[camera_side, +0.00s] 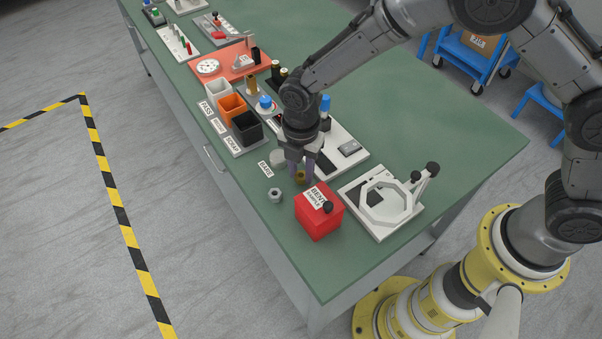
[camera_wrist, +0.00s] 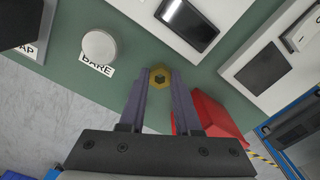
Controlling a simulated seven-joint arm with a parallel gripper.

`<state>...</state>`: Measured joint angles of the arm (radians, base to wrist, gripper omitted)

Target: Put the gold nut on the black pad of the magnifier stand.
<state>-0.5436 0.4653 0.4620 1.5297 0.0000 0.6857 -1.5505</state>
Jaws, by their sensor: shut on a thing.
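The gold nut (camera_side: 300,177) is between the fingertips of my gripper (camera_side: 300,174), low over the green table, left of the red box. I cannot tell whether it touches the table. In the wrist view the gold nut (camera_wrist: 160,77) shows as a hexagon with a dark hole, between the fingers of my gripper (camera_wrist: 159,82). The magnifier stand (camera_side: 352,196) is a white base with a pale ring, to the right of my gripper. In the wrist view, a dark rectangular patch (camera_wrist: 263,69) lies on a white base at the right; it may be the black pad.
A grey nut (camera_side: 274,195) and a round pale disc (camera_side: 278,158) lie to the left. A white tray (camera_side: 349,164) with devices is behind. Free table lies at the back right.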

